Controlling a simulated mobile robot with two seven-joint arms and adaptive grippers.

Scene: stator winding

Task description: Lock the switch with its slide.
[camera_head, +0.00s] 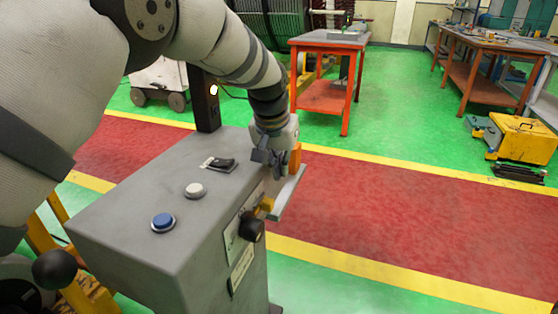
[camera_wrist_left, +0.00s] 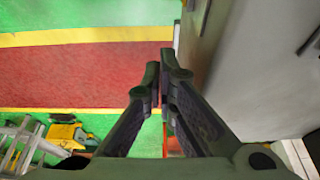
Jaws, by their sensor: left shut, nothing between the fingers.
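The grey control console (camera_head: 130,205) stands in the head view. A black rotary switch knob (camera_head: 251,226) sticks out of its right side face, with a yellow piece (camera_head: 266,204) just above and right of it; this looks like the slide. My left gripper (camera_head: 272,165) is at the console's upper right edge, above and beyond the yellow piece, apart from the knob. Its fingers are together and empty; they also show shut in the left wrist view (camera_wrist_left: 161,78), beside the grey console wall (camera_wrist_left: 203,38). The switch does not show clearly in that view. My right gripper is not in view.
The console top carries a blue button (camera_head: 162,221), a white button (camera_head: 194,189) and a black rocker switch (camera_head: 221,164). A grey plate (camera_head: 288,196) projects from the side face below the gripper. The red floor lane (camera_head: 420,210) to the right is clear.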

